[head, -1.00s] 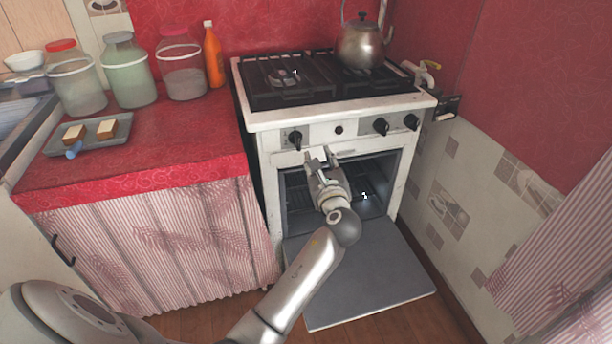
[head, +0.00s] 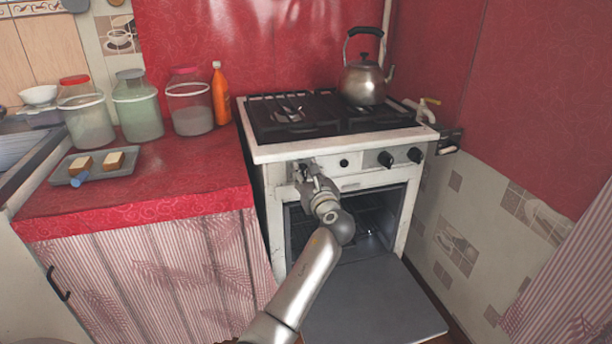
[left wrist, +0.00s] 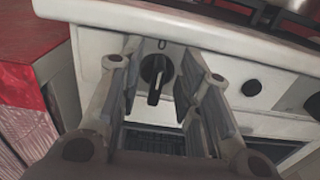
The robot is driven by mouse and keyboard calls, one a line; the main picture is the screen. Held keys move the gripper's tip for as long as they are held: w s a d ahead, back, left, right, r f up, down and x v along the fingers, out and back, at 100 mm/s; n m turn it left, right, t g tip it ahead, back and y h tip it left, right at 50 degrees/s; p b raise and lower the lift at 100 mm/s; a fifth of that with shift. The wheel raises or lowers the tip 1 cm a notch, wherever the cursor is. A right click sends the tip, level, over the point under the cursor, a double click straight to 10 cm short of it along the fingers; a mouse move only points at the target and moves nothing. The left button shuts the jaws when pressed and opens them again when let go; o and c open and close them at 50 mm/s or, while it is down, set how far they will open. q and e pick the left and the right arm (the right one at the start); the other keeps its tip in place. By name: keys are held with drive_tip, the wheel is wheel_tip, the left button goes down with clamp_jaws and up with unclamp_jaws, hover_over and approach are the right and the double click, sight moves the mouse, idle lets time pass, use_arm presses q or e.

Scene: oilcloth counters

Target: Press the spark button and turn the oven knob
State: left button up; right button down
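The white stove's front panel (head: 365,159) carries black knobs and one small round black button. The leftmost knob (left wrist: 157,72) sits between the fingers of my left gripper (left wrist: 163,85) in the left wrist view, its pointer hanging down. The gripper is open, with a gap to the knob on both sides. In the head view my left gripper (head: 306,170) is at the left end of the panel and hides that knob. The small button (head: 343,163) is to its right, clear of the fingers, and also shows in the left wrist view (left wrist: 251,87). My right gripper is out of view.
The oven door (head: 372,306) hangs open below my left arm. Two more knobs (head: 385,159) (head: 415,155) are on the panel's right. A kettle (head: 365,82) stands on the hob. Jars, an orange bottle (head: 220,95) and a tray (head: 62,173) stand on the red counter.

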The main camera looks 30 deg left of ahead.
use_arm(q)
drive_tip(key=shift+w+a, duration=0.15)
drive_tip(key=shift+a, duration=0.05)
clamp_jaws()
idle(0.3)
drive_tip(key=shift+n, duration=0.3)
